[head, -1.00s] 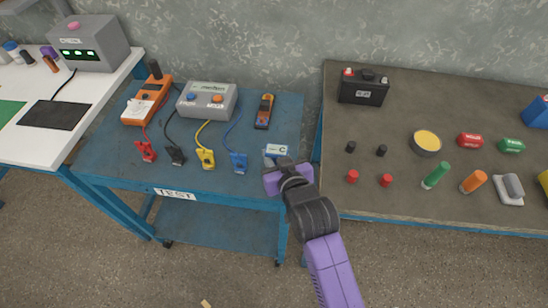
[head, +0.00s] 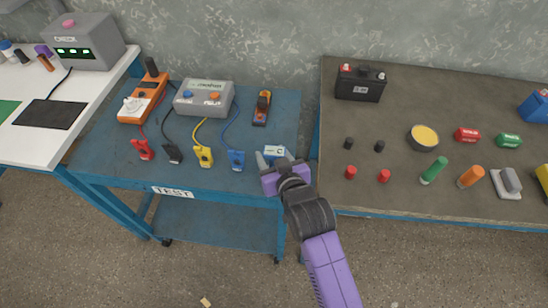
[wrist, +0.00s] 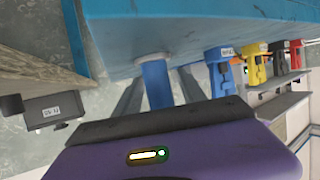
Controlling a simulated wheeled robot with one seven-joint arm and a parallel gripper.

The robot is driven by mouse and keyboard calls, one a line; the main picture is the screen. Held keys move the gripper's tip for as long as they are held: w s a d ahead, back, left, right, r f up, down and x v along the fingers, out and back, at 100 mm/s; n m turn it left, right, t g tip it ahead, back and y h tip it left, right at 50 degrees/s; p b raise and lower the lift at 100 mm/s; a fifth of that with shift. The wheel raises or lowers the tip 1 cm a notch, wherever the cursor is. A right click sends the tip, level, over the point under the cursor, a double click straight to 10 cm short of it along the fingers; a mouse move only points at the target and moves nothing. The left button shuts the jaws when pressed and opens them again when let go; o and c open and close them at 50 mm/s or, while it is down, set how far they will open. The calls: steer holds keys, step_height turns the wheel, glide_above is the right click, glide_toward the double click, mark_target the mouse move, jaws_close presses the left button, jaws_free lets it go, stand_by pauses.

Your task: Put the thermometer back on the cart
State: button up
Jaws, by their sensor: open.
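A small blue-and-white block marked "C" (head: 277,152), which looks like the thermometer, is at the right front corner of the blue cart marked TEST (head: 130,171). My gripper (head: 274,158) is open at that corner, with its fingers on either side of the block. In the wrist view, a blue body with a white end (wrist: 157,83) shows between the grey fingers (wrist: 158,88). Its white end is against or very close to the cart top (wrist: 200,25). I cannot tell whether the fingers touch it.
On the cart are several clamps, the nearest being blue (head: 236,160), a grey box (head: 203,98), an orange meter (head: 142,103) and an orange-and-dark handheld device (head: 261,108). A brown-topped bench (head: 400,195) with a battery (head: 360,85) stands close on the right.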

steer(key=v, duration=1.2)
steer(key=shift+r, duration=0.25)
steer(key=s+d+f+m+t+h, duration=0.1)
steer(key=s+d+f+m+h, duration=0.2)
steer(key=s+d, duration=1.05)
steer(key=s+d+r+h, duration=0.1)
steer(key=s+d+r, duration=0.1)
steer(key=s, duration=0.3)
steer(key=s+d+r+m+t+h, duration=0.1)
steer(key=s+d+r, duration=0.1)
steer(key=s, duration=0.4)
steer(key=s+d+r+m, duration=0.1)
steer(key=s+d+r, duration=0.1)
steer(key=s+r, duration=0.2)
steer(key=shift+s+d+h, duration=0.35)
steer(key=shift+s+h, duration=0.05)
steer(key=shift+s, duration=0.8)
